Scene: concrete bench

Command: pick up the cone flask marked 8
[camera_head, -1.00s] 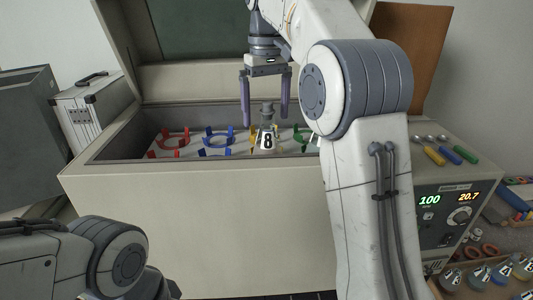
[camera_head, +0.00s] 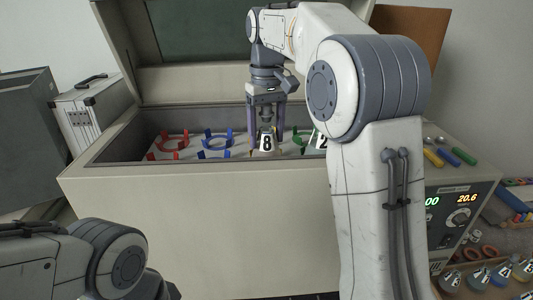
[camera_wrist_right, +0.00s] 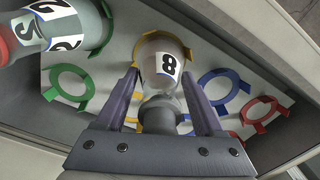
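The cone flask marked 8 (camera_head: 266,143) stands upright in the open box, in a yellow holder. In the right wrist view the flask (camera_wrist_right: 165,64) shows its 8 label, with its grey stopper (camera_wrist_right: 160,117) between my fingers. My right gripper (camera_head: 266,146) is lowered over the flask from above, one finger on each side of its neck. In the right wrist view the gripper (camera_wrist_right: 164,85) looks open, with gaps between fingers and neck. My left gripper is out of view; only part of my left arm shows at the lower left.
A flask marked 2 (camera_head: 322,142) stands close to the right in the box. Empty red (camera_head: 172,144) and blue (camera_head: 217,138) holders lie to the left. The box's front wall (camera_head: 200,166) is near. More flasks (camera_head: 478,275) stand at the lower right.

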